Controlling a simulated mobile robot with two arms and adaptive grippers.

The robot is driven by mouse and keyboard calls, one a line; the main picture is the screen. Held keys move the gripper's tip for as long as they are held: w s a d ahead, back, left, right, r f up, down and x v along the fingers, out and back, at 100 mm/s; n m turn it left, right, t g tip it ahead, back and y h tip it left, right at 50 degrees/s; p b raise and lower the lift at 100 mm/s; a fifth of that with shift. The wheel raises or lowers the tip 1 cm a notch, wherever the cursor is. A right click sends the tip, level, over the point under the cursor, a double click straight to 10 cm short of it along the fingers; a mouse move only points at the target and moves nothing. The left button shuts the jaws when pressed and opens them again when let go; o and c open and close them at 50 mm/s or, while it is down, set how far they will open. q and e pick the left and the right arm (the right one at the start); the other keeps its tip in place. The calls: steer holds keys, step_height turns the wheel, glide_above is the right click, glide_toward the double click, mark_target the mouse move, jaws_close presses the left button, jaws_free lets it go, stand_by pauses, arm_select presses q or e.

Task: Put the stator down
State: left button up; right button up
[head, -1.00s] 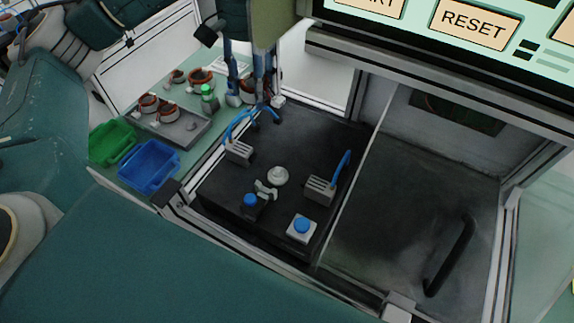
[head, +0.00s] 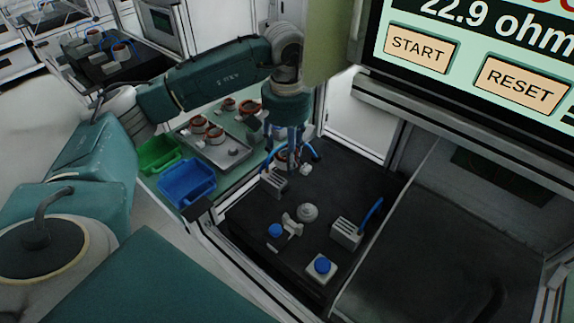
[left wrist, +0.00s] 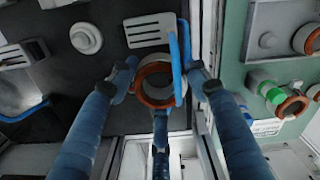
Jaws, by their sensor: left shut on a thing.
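The stator, a copper-coloured ring with a pale rim, shows in the left wrist view (left wrist: 155,82) between the blue fingers of my left gripper (left wrist: 158,88), which is shut on it. In the head view my left gripper (head: 290,155) points down over the back left corner of the black test platform (head: 345,195). The stator is mostly hidden there by the fingers, with a little orange (head: 281,156) showing. I cannot tell whether it touches the platform. My right gripper is not in view.
A grey tray (head: 228,152) with several stators stands left of the platform. A blue bin (head: 187,186) and a green bin (head: 158,156) stand in front of it. Clamps (head: 346,232), a round knob (head: 308,212) and a blue button (head: 322,265) are on the platform. The screen (head: 470,50) reads 22.9 ohm.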

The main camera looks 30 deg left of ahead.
mark_target(287, 177)
arm_select(q)
steer(key=shift+f+p, duration=0.45)
steer(key=shift+f, duration=1.95)
steer(key=shift+w, duration=0.1)
steer(key=shift+f, duration=0.15)
steer(key=o, duration=1.3)
